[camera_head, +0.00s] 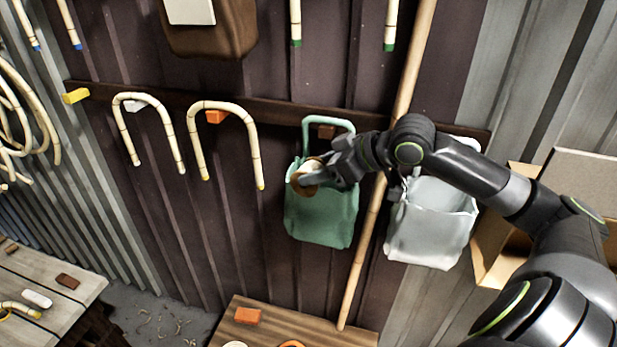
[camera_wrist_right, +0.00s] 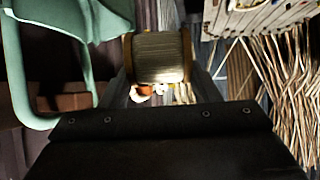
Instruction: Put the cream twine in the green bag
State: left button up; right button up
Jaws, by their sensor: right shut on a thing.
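The green bag (camera_head: 322,218) hangs by its handle from a peg on the dark wall rail. My right gripper (camera_head: 318,174) is at the bag's open top and shut on the cream twine (camera_head: 306,178), a spool with brown ends. In the right wrist view the twine (camera_wrist_right: 159,57) sits between the fingers, and the green bag (camera_wrist_right: 50,60) shows beside it at the left. The head view does not show clearly how far the spool is inside the bag's mouth. My left gripper is not in view.
A pale grey bag (camera_head: 432,222) hangs right of the green bag, with a long wooden pole (camera_head: 366,245) between them. Bent rattan canes (camera_head: 228,108) hang at the left. A wooden surface (camera_head: 285,322) lies below, and an open cardboard box (camera_head: 490,258) stands at the right.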

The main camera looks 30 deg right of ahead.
jog(key=shift+w+d+f+b, duration=0.2)
jog(key=shift+w+d+b, duration=0.25)
jog(key=shift+w+d, duration=0.45)
jog(key=shift+w+d+f+p, duration=0.15)
jog(key=shift+w+d+p, duration=0.1)
jog(key=shift+w+d, duration=0.75)
jog(key=shift+w+d+f+p, duration=0.1)
jog(key=shift+w+d+p, duration=0.1)
jog(key=shift+w+d, duration=0.75)
jog(key=shift+s+d, duration=0.25)
jog(key=shift+s, duration=0.05)
jog(key=o, duration=1.2)
jog(key=shift+c, duration=0.2)
jog(key=shift+r, duration=0.15)
